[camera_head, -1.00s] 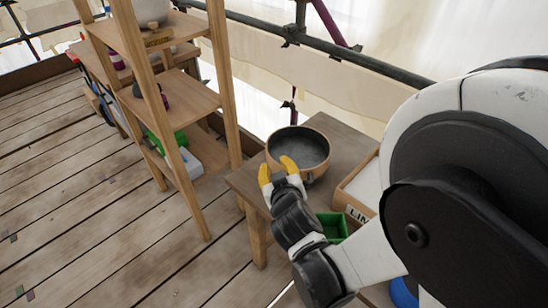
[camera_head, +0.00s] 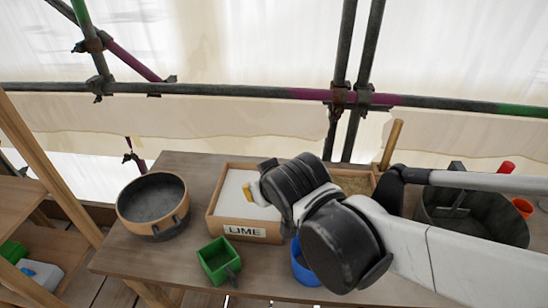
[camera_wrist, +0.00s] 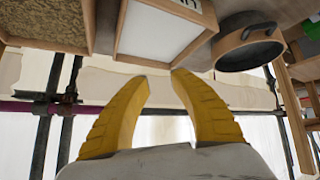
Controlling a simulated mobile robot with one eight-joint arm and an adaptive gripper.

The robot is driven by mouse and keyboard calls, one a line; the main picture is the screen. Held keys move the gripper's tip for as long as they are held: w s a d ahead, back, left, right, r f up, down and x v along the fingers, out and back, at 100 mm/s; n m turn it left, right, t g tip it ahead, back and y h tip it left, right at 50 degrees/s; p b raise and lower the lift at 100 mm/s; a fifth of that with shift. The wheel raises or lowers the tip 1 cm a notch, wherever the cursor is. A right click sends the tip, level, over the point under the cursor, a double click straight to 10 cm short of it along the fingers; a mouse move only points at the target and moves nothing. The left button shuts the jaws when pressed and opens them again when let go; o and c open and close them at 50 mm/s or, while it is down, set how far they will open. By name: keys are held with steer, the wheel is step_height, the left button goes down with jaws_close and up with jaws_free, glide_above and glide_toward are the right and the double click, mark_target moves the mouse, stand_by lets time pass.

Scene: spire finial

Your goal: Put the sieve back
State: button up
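The sieve (camera_head: 153,205) is a round wooden hoop with a dark grey inside and dark brackets on its side. It sits upright at the left end of the wooden table (camera_head: 125,255), and also shows at the upper right of the wrist view (camera_wrist: 248,45). My gripper (camera_head: 250,190) is over the lime box, to the right of the sieve and apart from it. In the wrist view my gripper's two yellow fingers (camera_wrist: 162,76) stand apart with nothing between them. In the head view my wrist hides part of the gripper.
A lime box (camera_head: 232,228) with white contents stands beside the sieve. A green container (camera_head: 218,260) is in front, and a blue one (camera_head: 305,264) is partly hidden by my arm. A grey tub (camera_head: 485,225) stands right. Wooden shelves (camera_head: 22,205) stand left. Scaffold poles (camera_head: 220,89) run behind.

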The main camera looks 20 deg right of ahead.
steer(key=s+d+m+g, duration=0.2)
steer(key=s+d, duration=0.5)
steer(key=s, duration=0.3)
steer(key=shift+s+d+h, duration=0.15)
steer(key=shift+d+h, duration=0.15)
steer(key=shift+d, duration=0.1)
steer(key=shift+r, duration=0.1)
